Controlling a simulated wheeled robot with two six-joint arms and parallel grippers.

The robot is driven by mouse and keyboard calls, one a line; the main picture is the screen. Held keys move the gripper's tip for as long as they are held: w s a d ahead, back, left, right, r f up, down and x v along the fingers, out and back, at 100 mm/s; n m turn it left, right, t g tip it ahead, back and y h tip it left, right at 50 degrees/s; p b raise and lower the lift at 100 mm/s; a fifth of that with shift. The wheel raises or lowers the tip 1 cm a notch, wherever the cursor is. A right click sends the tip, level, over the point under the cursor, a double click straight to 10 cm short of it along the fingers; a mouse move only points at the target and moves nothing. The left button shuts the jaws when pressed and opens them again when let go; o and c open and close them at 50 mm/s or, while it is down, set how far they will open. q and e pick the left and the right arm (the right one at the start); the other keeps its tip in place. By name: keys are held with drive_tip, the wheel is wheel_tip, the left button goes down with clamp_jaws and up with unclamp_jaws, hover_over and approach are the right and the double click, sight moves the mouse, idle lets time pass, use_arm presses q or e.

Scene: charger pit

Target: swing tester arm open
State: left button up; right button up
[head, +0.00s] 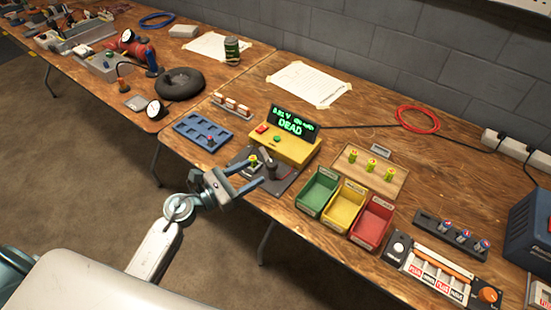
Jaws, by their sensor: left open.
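The tester is a yellow box (292,149) with a red and a green button and a dark screen (293,122) with green text ending in "DEAD". In front of it is a dark base plate (284,185). On the plate stand a small yellow-green cell (253,161) and a dark upright part (268,160), which may be the tester arm; how far it is swung I cannot tell. My left gripper (258,174) is open, its fingers pointing at the plate from the table's front edge. Whether it touches anything is unclear. My right gripper is out of view.
Green (306,206), yellow (331,222) and red (359,236) bins stand right of the plate. A blue tray (188,128) lies to its left. A wooden board (388,181) with several yellow cells is behind the bins. A charger (423,262) is at right.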

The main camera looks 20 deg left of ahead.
sight(274, 161)
use_arm(q)
drive_tip(key=p+x, duration=0.1)
drive_tip(key=x, duration=0.3)
drive_tip(key=shift+w+d+r, duration=0.2)
drive_tip(key=p+x, duration=0.1)
drive_tip(key=x, duration=0.2)
drive_tip(key=shift+w+d+f, duration=0.1)
drive_tip(key=shift+w+d, duration=0.15)
drive_tip(key=shift+w, duration=0.1)
drive_tip(key=shift+w+d+f, duration=0.1)
drive_tip(key=shift+w+d, duration=0.3)
drive_tip(key=shift+w, duration=0.05)
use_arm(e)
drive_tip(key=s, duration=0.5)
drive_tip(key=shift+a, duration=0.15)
use_arm(q)
clamp_jaws()
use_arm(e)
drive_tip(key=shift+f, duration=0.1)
